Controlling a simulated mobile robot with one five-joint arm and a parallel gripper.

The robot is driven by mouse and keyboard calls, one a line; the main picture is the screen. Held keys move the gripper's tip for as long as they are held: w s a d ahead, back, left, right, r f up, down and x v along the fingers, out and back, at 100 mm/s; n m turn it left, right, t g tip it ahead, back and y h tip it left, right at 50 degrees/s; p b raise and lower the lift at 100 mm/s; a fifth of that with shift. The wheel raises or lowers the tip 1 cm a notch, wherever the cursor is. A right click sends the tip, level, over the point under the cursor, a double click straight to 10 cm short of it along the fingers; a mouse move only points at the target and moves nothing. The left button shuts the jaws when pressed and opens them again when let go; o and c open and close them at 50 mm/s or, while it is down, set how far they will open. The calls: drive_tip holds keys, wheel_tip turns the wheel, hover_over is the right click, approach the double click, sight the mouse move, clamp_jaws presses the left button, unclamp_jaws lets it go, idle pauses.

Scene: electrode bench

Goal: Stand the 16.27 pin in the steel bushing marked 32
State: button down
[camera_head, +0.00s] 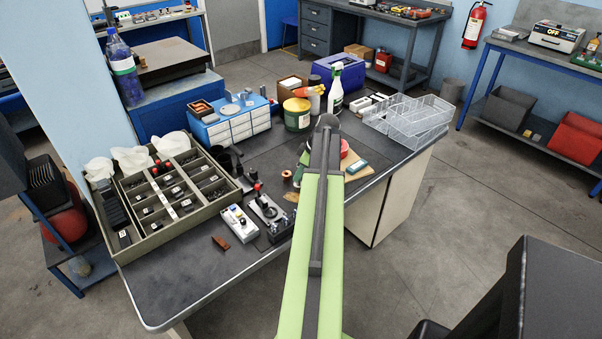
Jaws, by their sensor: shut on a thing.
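A grey-green compartment tray (127,250) stands at the table's left end with several small dark parts and white labels in it. The labels are too small to read, and I cannot pick out the 16.27 pin or the bushing marked 32. My green arm rises across the middle of the view, and its bend stands over the table. A bit of green shows just left of it. My gripper is hidden behind the arm, so what it holds does not show.
Left of my arm stand a grey box (239,224) and a device with a red knob (265,208). Blue drawers (228,127), a green tin (297,115), a spray bottle (335,90) and clear trays (408,120) line the back. The table's front left (175,290) is bare.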

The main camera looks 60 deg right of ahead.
drive_tip(key=shift+f+b, duration=1.05)
drive_tip(key=shift+f, duration=0.1)
drive_tip(key=c, duration=1.2)
unclamp_jaws()
drive_tip(key=shift+c, duration=0.2)
drive_tip(key=p+v, duration=1.6)
drive_tip(key=v, duration=0.1)
drive_tip(key=shift+r, duration=0.2)
